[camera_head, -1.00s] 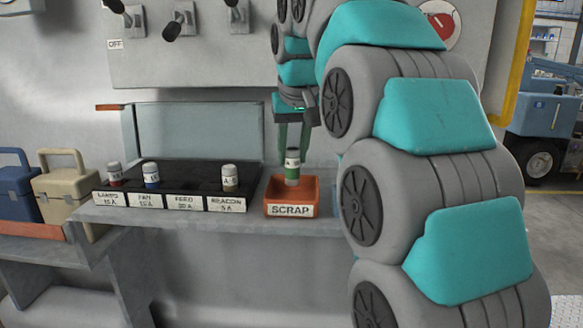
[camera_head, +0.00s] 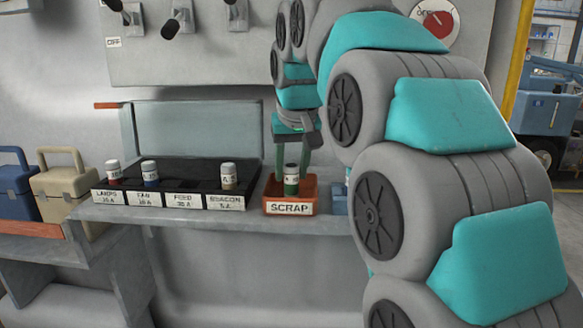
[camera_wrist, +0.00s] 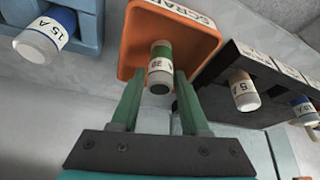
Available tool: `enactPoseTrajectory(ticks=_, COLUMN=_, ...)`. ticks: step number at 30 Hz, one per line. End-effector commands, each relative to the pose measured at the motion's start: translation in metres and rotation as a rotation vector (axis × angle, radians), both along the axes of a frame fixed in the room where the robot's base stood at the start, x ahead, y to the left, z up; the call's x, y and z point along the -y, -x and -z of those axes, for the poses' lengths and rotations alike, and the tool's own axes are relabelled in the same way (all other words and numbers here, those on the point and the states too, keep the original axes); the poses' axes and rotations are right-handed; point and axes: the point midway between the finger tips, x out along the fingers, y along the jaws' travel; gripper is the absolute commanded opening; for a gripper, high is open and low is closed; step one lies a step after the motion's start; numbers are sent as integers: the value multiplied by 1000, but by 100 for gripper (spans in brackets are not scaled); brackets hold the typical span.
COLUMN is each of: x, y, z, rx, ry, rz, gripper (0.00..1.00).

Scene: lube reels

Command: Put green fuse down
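The green fuse (camera_head: 291,181), a small cylinder with a green band and pale label, is upright in the orange bin marked SCRAP (camera_head: 309,197). Its lower end is hidden by the bin's front wall in the head view. In the wrist view the green fuse (camera_wrist: 160,64) is inside the orange bin (camera_wrist: 133,42), between my fingertips. My gripper (camera_head: 293,172) points down over the bin. Its two green fingers are spread, with a gap on each side of the fuse in the wrist view (camera_wrist: 158,77).
Left of the bin, a black fuse rack (camera_head: 200,180) holds a red, a blue and a tan fuse above labels; the FEED place is empty. A blue holder (camera_head: 339,200) stands right of the bin, partly behind my arm. Toolboxes (camera_head: 62,182) stand at left.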

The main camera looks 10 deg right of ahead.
Motion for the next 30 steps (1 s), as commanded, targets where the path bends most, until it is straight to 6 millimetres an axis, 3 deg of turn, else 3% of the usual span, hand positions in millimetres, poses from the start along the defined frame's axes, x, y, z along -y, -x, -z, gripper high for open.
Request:
enactPoseTrajectory(ticks=5, x=0, y=0, z=0, rx=0, ry=0, rz=0, gripper=65)
enactPoseTrajectory(ticks=17, x=0, y=2, z=-9, rx=-2, ry=0, rz=0, gripper=65)
enactPoseTrajectory(ticks=30, x=-1, y=25, z=-67, rx=3, ry=0, rz=0, gripper=65)
